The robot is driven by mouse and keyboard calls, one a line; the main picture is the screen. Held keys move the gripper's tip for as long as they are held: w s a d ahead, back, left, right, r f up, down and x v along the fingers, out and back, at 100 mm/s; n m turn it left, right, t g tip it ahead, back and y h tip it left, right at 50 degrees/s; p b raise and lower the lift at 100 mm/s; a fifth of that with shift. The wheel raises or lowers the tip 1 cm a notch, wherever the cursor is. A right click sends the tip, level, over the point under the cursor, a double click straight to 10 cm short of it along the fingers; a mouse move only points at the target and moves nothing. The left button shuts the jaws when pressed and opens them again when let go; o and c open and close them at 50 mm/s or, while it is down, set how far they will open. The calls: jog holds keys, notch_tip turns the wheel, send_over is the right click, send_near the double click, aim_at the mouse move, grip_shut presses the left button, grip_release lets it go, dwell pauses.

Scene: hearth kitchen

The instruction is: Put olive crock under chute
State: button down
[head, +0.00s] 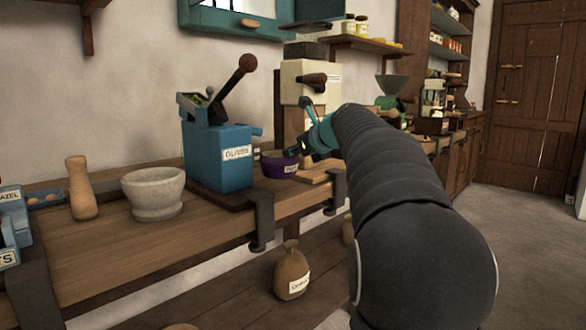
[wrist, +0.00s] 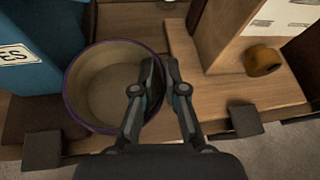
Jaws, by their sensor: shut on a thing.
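The olive crock is a purple, round, open crock (head: 278,166) with a white label, standing between the blue machine and the cream machine in the head view. In the wrist view the crock (wrist: 75,112) looks empty, with a beige inside. My gripper (head: 303,150) is at its right side; in the wrist view my gripper's fingers (wrist: 160,75) are shut on its right rim. The blue machine (head: 222,155) labelled olives has a dark lever. I cannot tell which part is the chute. Whether the crock's base touches the wood is unclear.
The cream machine (head: 303,82) stands on a wooden base just right of the crock, with a brown spout (wrist: 263,61) near my gripper. A stone mortar (head: 154,192) and wooden pestle (head: 80,188) stand left. Dark clamps (head: 262,222) grip the bench edge.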

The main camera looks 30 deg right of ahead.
aim_at(294, 165)
jog(key=shift+f+b, duration=0.6)
jog(key=shift+f, duration=1.1)
jog(key=shift+f, duration=0.1)
jog(key=c, duration=1.2)
grip_release()
jog(key=shift+f, duration=0.1)
jog(key=shift+s+d+r, duration=0.1)
jog(key=shift+s+r, duration=0.1)
jog(key=shift+r, duration=0.05)
jog(key=p+v, duration=0.1)
jog(key=v, duration=1)
jog(key=shift+s, duration=0.35)
